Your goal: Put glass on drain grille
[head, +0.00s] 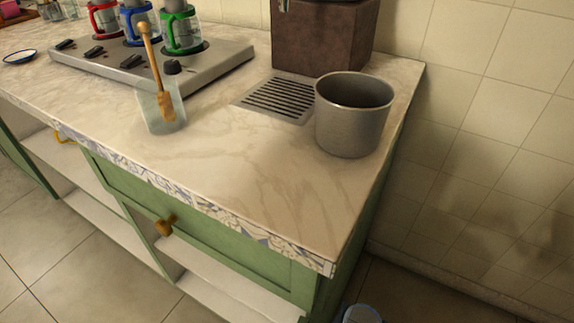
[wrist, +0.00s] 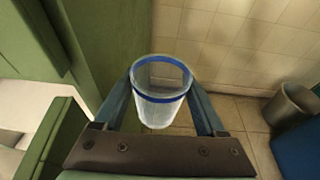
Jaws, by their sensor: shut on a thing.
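My gripper (wrist: 161,80) is shut on a clear glass (wrist: 160,110) with a blue rim, one finger on each side of it in the wrist view. The glass is held in the air beside the green cabinet, above the tiled floor. In the head view, a bluish rounded top at the bottom edge, which looks like the held glass (head: 360,314), is mostly cut off. The drain grille (head: 280,98) is a dark slotted metal panel set in the countertop, left of a grey pot. Its slots are bare.
The grey metal pot (head: 352,122) stands near the counter's right edge. A brown box-like stand (head: 318,38) is behind the grille. A clear container (head: 150,116) with a wooden utensil stands left on the countertop (head: 235,170). The counter front is clear.

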